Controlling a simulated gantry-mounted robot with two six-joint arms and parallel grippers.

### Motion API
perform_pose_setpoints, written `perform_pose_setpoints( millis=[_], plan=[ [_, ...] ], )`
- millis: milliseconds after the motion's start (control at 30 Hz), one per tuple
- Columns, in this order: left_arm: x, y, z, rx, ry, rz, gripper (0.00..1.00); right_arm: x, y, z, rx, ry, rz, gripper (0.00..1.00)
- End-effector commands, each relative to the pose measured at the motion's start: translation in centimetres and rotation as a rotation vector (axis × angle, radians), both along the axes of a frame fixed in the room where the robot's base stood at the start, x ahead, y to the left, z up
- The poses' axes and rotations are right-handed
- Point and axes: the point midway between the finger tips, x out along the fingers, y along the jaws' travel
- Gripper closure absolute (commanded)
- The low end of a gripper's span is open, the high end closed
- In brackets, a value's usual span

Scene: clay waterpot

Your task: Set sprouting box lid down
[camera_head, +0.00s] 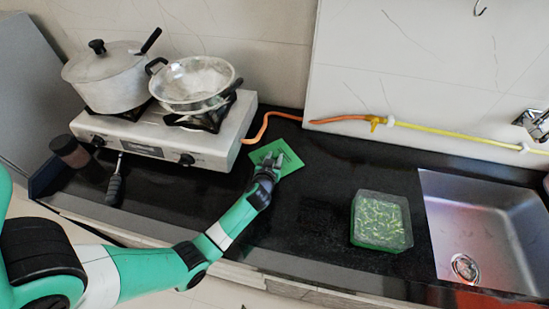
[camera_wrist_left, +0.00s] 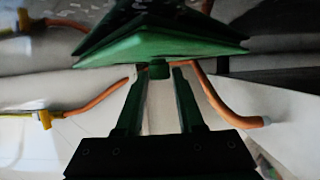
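The green square sprouting box lid (camera_head: 290,159) is at the middle of the black counter, near the wall. My left gripper (camera_head: 272,162) reaches it from the front left. In the left wrist view, the lid (camera_wrist_left: 160,46) spans the top, and my left gripper's fingers (camera_wrist_left: 159,78) are shut on its small green knob. I cannot tell whether the lid's underside touches the counter. The sprouting box (camera_head: 380,221), with green sprouts inside and its top uncovered, stands to the right, beside the sink. My right gripper is not in view.
A white gas stove (camera_head: 206,148) with a pot (camera_head: 107,80) and a pan (camera_head: 193,80) is at the left. An orange hose (camera_head: 262,128) runs behind the lid. A steel sink (camera_head: 490,215) is at the right. The counter between lid and box is clear.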

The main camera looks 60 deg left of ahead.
Motion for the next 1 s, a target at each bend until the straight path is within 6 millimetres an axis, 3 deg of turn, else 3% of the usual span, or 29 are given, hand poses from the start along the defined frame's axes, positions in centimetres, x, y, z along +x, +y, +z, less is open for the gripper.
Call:
perform_pose_setpoints(
  millis=[33,100,467,1000],
  plan=[
    [0.0,0.0,0.0,0.000,0.000,0.000,0.52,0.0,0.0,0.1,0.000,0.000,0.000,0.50],
    [0.0,0.0,0.0,0.000,0.000,0.000,0.40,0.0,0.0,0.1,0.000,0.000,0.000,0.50],
    [0.0,0.0,0.7,0.000,0.000,0.000,0.40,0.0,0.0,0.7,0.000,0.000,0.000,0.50],
    [-6.3,-8.1,4.7,0.000,0.001,-0.003,0.40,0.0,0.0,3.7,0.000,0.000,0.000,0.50]
  ],
)
